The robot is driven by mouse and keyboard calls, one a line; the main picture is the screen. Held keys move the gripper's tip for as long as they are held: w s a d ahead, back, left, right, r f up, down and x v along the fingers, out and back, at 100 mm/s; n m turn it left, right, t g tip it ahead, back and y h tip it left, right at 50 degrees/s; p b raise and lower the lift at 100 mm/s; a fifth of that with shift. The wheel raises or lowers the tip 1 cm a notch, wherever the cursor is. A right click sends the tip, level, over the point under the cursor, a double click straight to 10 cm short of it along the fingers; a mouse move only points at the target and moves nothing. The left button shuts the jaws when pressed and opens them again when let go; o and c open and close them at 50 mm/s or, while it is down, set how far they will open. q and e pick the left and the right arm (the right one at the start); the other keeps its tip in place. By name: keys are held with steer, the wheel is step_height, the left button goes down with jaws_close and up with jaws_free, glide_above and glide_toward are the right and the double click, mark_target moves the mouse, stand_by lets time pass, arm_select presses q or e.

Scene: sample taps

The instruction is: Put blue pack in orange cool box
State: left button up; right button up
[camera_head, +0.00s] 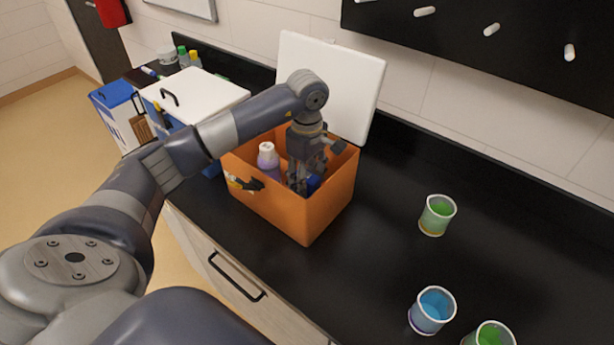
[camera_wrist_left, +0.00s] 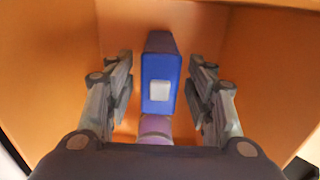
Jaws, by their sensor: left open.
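The orange cool box (camera_head: 315,217) stands on the black counter with its white lid (camera_head: 352,85) raised. My left gripper (camera_head: 306,184) points down inside the box. In the left wrist view, the blue pack (camera_wrist_left: 160,82) with a pale square label lies inside the orange walls, between the two open fingers of my left gripper (camera_wrist_left: 160,100), with a gap on each side. In the head view only a bit of the blue pack (camera_head: 314,182) shows beside the fingers. A bottle with a white cap and purple contents (camera_head: 267,158) is also in the box. My right gripper is not in view.
A blue cool box with a white lid (camera_head: 205,90) stands left of the orange one. Cups with green (camera_head: 437,216) and blue (camera_head: 432,310) contents, and another green cup (camera_head: 490,335), stand to the right. The counter between the box and cups is clear.

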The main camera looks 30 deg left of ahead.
arm_select(q)
steer(key=shift+r, duration=0.25)
step_height(320, 180, up, 10)
steer(key=shift+b, duration=1.25)
steer(key=shift+r, duration=0.9)
